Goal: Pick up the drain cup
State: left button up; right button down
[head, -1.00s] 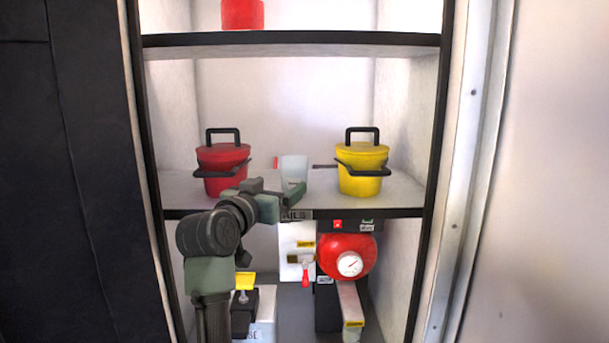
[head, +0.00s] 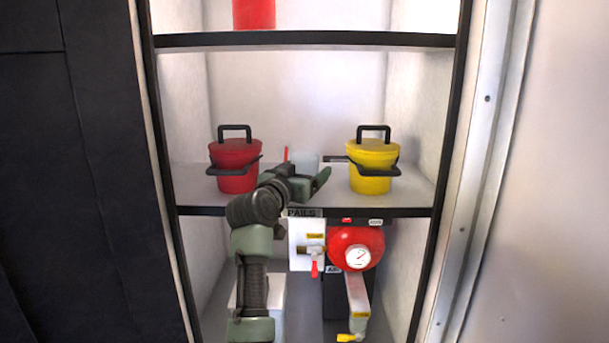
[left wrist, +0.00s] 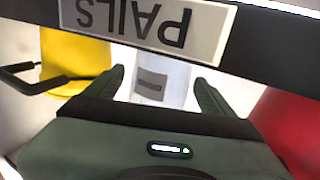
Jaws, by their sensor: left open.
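The drain cup, a small whitish translucent cup (head: 304,160), stands on the middle shelf between the red and yellow pails. Its lower part is hidden in the head view by my left gripper (head: 316,180), which is in front of it at the shelf's front edge. In the left wrist view the cup (left wrist: 163,84) shows between the two open fingers of my left gripper (left wrist: 159,77). A small dark grey label is on the cup. I cannot tell whether the fingers reach around it. My right gripper is not in view.
The red pail (head: 233,167) stands left of the cup, the yellow pail (head: 371,163) right. The shelf's dark front edge (head: 400,212) carries a PAILS label (left wrist: 140,22). Below are a red tank with a gauge (head: 357,247) and a red-handled valve (head: 314,262).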

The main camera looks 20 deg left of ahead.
pick_arm(q)
jog(key=c, duration=1.4)
jog(key=shift+c, duration=0.2)
